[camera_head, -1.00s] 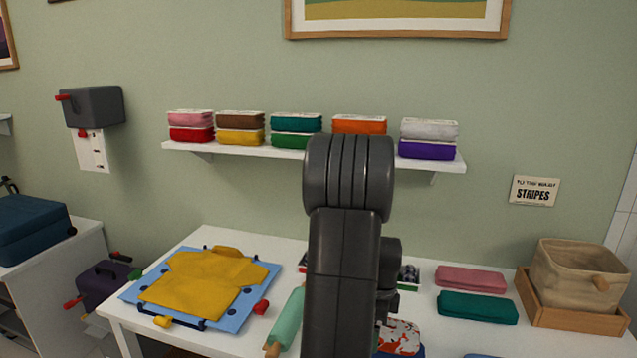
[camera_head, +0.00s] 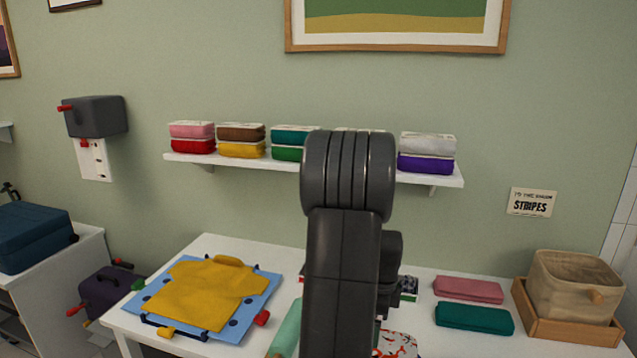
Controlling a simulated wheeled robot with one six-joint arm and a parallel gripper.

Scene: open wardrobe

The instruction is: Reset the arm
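My arm stands upright in the middle of the head view, its dark grey links and rounded joint covering part of the shelf and the table. My gripper is not visible; it is hidden behind the arm or outside the picture.
A white table (camera_head: 225,248) holds a yellow garment (camera_head: 205,292) on a blue board (camera_head: 262,290), folded pink cloth (camera_head: 468,289), folded teal cloth (camera_head: 474,318) and a beige basket (camera_head: 572,285) in a wooden tray (camera_head: 565,328). A wall shelf (camera_head: 290,167) bears folded stacks. A grey box (camera_head: 95,117) hangs left.

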